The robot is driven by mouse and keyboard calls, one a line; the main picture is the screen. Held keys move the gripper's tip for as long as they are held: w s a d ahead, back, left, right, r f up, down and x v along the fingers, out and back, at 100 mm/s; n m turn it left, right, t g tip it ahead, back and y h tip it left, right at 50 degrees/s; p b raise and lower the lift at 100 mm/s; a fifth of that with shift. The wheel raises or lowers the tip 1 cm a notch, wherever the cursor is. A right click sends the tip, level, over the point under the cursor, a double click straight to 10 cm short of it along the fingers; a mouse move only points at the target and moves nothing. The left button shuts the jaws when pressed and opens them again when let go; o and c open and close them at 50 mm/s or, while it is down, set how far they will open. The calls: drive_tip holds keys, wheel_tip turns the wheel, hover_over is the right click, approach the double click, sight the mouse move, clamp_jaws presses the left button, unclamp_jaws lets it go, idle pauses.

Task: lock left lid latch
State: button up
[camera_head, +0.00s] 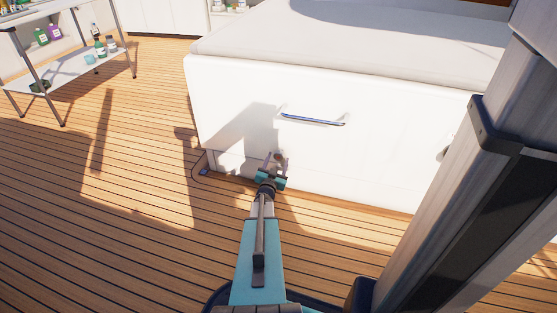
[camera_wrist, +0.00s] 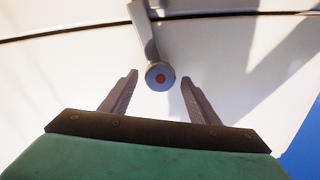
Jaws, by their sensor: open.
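The latch (camera_wrist: 160,76) shows in the wrist view as a pale lever ending in a round knob with a red dot. The lever runs up from the knob toward a dark seam (camera_wrist: 60,34) in the white panel. My gripper (camera_wrist: 159,78) is open, with one finger on each side of the knob and a visible gap to both. In the head view my gripper (camera_head: 273,164) is low at the white hatch front (camera_head: 375,145), near its lower left part. There the latch is small and partly hidden by my gripper.
A handle (camera_head: 313,120) with a blue strip is on the hatch front above and right of my gripper. A pale cushion (camera_head: 340,35) tops the box. A metal shelf (camera_head: 85,70) with bottles stands at the far left. The wooden deck (camera_head: 120,190) to the left is clear.

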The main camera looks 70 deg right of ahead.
drive_tip(key=shift+w+d+b, duration=0.15)
drive_tip(key=shift+d+b, duration=0.15)
drive_tip(key=shift+d, duration=1)
drive_tip(key=c, duration=1)
